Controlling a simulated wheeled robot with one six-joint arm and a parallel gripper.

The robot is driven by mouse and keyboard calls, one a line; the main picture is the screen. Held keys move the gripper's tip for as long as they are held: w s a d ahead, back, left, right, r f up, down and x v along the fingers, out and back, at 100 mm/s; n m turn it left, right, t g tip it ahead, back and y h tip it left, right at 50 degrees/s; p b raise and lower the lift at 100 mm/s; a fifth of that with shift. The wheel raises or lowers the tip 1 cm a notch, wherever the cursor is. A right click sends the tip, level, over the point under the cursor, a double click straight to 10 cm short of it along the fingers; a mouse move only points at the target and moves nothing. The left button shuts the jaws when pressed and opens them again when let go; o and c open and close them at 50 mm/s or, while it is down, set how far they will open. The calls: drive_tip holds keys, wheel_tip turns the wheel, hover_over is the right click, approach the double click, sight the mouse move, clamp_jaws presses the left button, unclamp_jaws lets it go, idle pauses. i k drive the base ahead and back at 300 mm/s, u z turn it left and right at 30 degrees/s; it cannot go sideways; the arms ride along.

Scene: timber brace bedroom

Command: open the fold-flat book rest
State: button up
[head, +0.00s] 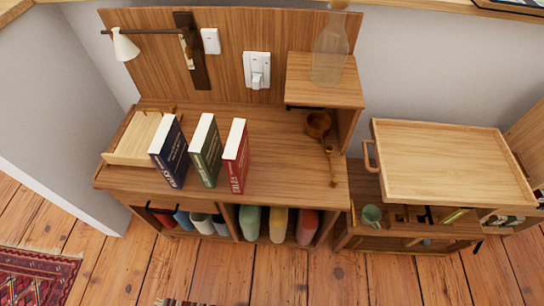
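A pale wooden piece (128,152), which looks like the book rest, lies at the left end of the wooden desk top (270,150). It looks low and flat, with a darker rail along its left side and a small bar at its back. I cannot tell from this view whether any part of it is raised. A navy book (170,152) stands right beside it and hides part of its right side. My gripper is not in view.
Green (206,152) and red (236,157) books stand right of the navy one. A wooden ladle (319,126) lies under a small shelf (322,93) holding a glass bottle (329,50). A wall lamp (124,46) overhangs the left. A large tray (450,160) stands right.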

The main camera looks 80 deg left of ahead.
sight(133, 148)
drive_tip(key=u, duration=2.85)
